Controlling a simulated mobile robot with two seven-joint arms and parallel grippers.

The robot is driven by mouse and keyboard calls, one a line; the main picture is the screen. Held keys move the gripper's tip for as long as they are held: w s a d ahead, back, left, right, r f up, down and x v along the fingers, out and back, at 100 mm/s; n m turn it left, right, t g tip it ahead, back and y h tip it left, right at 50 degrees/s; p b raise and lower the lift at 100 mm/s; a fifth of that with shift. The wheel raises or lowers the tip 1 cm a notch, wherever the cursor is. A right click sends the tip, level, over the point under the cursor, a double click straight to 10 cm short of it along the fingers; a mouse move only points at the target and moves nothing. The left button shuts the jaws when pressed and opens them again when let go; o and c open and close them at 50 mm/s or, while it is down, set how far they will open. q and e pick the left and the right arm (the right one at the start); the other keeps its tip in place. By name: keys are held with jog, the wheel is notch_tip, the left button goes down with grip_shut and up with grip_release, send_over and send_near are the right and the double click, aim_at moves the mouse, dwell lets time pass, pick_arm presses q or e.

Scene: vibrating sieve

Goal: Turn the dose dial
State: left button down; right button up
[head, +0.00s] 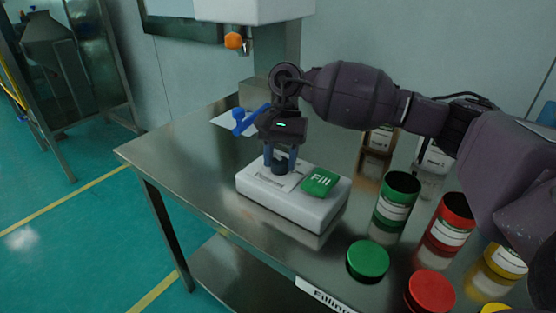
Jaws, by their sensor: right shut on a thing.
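The dose dial (279,168) is a small dark knob on top of a white control box (294,206) near the table's left part. My right gripper (280,160) points down over the box, its two blue-grey fingers on either side of the dial and shut on it. The fingers partly hide the dial and the printed label beside it. A green button marked "Fill" (320,181) sits on the same box, just right of the fingers. My left gripper is not in view.
A white dispenser with an orange-tipped part (234,41) hangs above the steel table (190,135). A blue handle (239,122) shows left of my gripper. Green (396,201) and red (451,224) labelled jars stand right, with green (368,260) and red (431,291) lids in front.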

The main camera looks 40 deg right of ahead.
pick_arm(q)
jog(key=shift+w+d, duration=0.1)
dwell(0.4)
pick_arm(e)
jog(key=o, duration=0.9)
pick_arm(q)
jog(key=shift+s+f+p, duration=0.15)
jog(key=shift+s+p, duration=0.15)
jog(key=shift+p, duration=0.05)
pick_arm(e)
jog(key=shift+v, duration=5.35)
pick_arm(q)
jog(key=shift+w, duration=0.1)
